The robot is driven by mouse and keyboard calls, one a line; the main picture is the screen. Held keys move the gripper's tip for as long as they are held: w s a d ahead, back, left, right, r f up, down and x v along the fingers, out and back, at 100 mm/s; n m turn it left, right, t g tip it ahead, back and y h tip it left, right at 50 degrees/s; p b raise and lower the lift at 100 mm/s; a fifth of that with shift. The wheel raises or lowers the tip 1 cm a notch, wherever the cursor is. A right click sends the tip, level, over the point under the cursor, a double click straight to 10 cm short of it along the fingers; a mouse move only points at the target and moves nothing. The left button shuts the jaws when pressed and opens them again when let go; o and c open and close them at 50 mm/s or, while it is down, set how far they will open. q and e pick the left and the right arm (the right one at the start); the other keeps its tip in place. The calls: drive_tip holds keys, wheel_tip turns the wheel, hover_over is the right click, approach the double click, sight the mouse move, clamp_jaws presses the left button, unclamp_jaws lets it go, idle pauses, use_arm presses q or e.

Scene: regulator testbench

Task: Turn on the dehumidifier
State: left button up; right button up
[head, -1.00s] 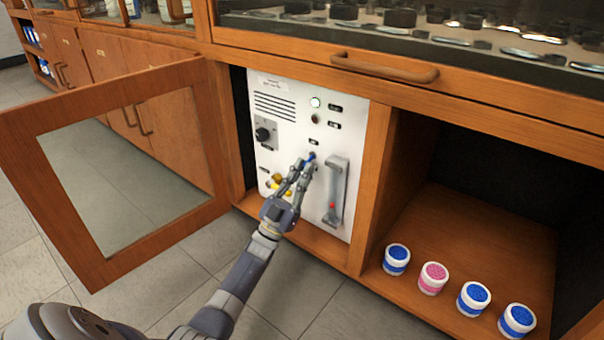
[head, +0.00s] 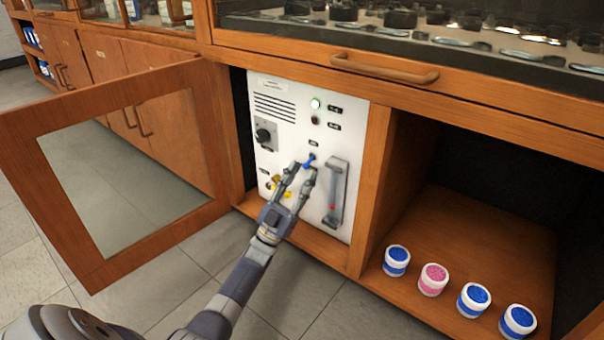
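The dehumidifier is a white panel unit (head: 290,100) inside the open cabinet bay. A green lamp (head: 315,104) is lit near its top, with a dark round one (head: 315,120) below it. A small blue switch lever (head: 309,161) sits in the panel's middle, under a dark label. My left gripper (head: 302,168) is in front of the panel with its fingers apart, its tips close beside the blue lever. I cannot tell whether a finger touches the lever. My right gripper is not in view.
A black knob (head: 264,135) is on the panel's left, yellow fittings (head: 282,188) lie behind my gripper, and a grey handle (head: 336,190) is on the right. An open glass door (head: 100,270) stands left. Several jars (head: 433,280) stand in the right bay.

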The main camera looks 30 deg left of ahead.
use_arm(q)
drive_tip(key=v, duration=1.1)
